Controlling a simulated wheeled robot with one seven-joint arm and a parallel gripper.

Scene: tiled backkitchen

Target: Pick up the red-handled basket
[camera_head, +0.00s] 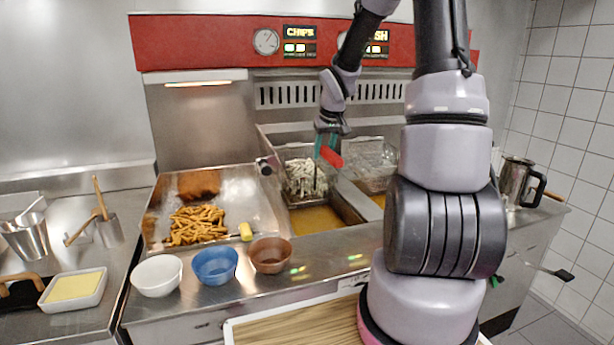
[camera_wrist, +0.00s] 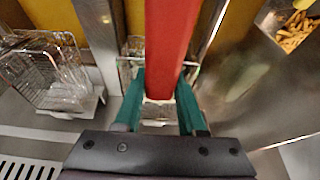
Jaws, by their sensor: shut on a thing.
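The red-handled basket (camera_head: 303,180) is a wire fryer basket holding pale chips, at the left fryer well in the head view. Its red handle (camera_head: 331,157) sticks out towards the front. My gripper (camera_head: 327,146) is at the handle from above, with its teal fingers shut on it. In the wrist view the red handle (camera_wrist: 168,40) runs between the two fingers of my gripper (camera_wrist: 160,88). Part of the basket's wire shows behind the handle there, and the rest is hidden. I cannot tell whether the basket is resting or raised.
A second wire basket (camera_head: 372,160) stands to the right, partly behind my arm. Yellow oil (camera_head: 316,219) lies in the well. A tray (camera_head: 262,205) with fried food is at left. White (camera_head: 157,275), blue (camera_head: 214,266) and brown (camera_head: 270,255) bowls line the counter front.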

